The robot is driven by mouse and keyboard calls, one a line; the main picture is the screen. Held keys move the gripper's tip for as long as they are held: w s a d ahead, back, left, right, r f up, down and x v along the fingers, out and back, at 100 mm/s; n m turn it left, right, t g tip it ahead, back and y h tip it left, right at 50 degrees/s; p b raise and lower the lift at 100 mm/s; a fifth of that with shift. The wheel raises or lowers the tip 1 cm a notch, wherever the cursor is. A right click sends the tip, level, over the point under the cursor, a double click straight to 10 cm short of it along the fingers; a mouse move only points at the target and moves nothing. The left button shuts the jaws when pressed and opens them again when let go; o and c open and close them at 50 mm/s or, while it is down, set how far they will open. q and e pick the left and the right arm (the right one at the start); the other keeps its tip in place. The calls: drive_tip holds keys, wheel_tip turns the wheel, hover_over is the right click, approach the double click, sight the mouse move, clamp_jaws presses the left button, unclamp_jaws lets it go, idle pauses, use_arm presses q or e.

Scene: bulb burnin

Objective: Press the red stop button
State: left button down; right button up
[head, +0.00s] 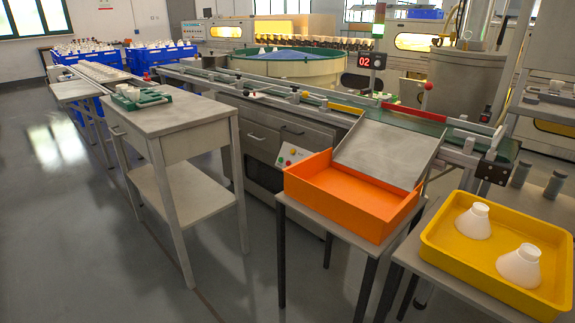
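A small pale control panel (293,155) with several small coloured buttons sits on the front of the conveyor cabinet, left of the orange bin. One of its buttons looks red, but they are too small to tell apart surely. A red round knob (428,86) shows beside the black "02" display (371,61) behind the conveyor. Another small red piece (486,114) sits on the conveyor's right end. I cannot tell which of these is the stop button. Neither of my grippers is in view.
An orange bin (335,203) with a grey sloped plate (388,150) stands on a small table before the conveyor (330,103). A yellow tray (470,262) with two white bulbs is at right. A grey table (170,117) stands at left. The left floor is clear.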

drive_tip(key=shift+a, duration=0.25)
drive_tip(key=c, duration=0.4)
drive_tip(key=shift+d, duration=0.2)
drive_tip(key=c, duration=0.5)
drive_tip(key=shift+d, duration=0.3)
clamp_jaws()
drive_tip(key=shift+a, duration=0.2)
